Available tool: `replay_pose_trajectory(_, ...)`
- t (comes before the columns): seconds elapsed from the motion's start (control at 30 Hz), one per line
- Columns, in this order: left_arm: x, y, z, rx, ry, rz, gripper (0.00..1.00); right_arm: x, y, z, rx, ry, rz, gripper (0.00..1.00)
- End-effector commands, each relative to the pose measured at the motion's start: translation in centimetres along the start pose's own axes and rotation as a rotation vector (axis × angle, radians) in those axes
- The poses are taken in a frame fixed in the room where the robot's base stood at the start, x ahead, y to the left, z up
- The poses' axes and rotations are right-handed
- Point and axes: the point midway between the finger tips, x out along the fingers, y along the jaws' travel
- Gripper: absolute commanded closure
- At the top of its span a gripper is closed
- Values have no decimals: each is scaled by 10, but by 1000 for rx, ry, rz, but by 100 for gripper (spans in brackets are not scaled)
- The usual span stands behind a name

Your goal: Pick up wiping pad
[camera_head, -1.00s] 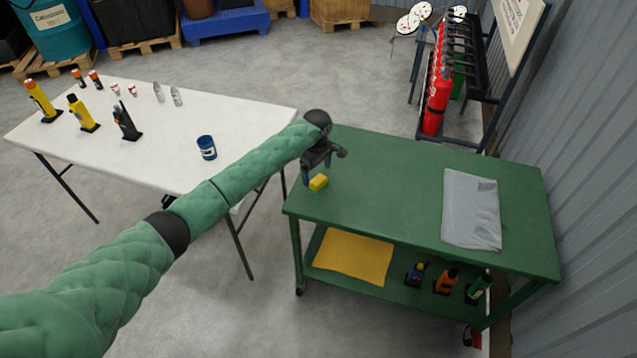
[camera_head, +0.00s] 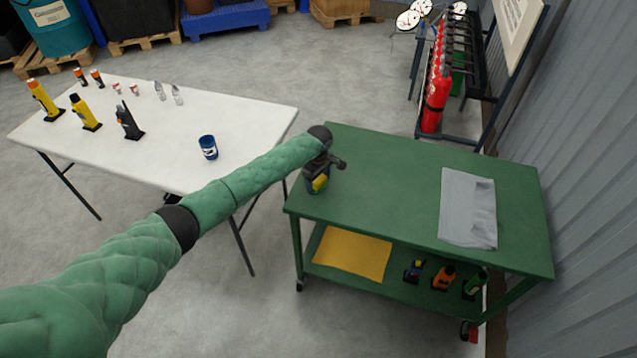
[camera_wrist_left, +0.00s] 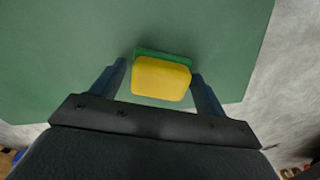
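The wiping pad (camera_head: 320,184) is a small yellow block with a green layer. It rests on the green cart top (camera_head: 390,180), near the cart's left edge. In the left wrist view the pad (camera_wrist_left: 161,79) lies between the two blue-grey fingers of my left gripper (camera_wrist_left: 158,82). A gap shows on the left side of the pad; the right finger is close to it, and I cannot tell if it touches. In the head view my left gripper (camera_head: 318,183) is down around the pad and partly hides it. My right gripper is not in view.
A grey cloth (camera_head: 468,208) lies on the cart's right side. The cart's lower shelf holds a yellow cloth (camera_head: 350,261) and several small bottles. A white table (camera_head: 160,150) with a blue can (camera_head: 208,147) stands left. Red extinguishers (camera_head: 436,90) stand behind. The cart top's middle is clear.

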Motion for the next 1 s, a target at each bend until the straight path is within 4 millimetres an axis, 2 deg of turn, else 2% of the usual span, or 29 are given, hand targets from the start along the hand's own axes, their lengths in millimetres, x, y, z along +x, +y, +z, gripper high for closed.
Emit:
replay_pose_trajectory(0.03, 0, 0, 0, 0, 0, 0, 36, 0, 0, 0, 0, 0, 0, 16)
replay_pose_trajectory(0.13, 0, 0, 0, 0, 0, 0, 56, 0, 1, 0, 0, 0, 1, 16)
replay_pose_trajectory(0.2, 0, 0, 0, 0, 0, 0, 63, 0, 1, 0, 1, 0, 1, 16)
replay_pose_trajectory(0.57, -7, 0, 0, 2, 0, 1, 63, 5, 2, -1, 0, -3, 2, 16)
replay_pose_trajectory(0.77, -37, 1, 0, 2, 1, 4, 63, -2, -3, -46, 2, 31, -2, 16)
replay_pose_trajectory(1.0, -68, -7, 53, 4, -2, 3, 63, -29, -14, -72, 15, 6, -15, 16)
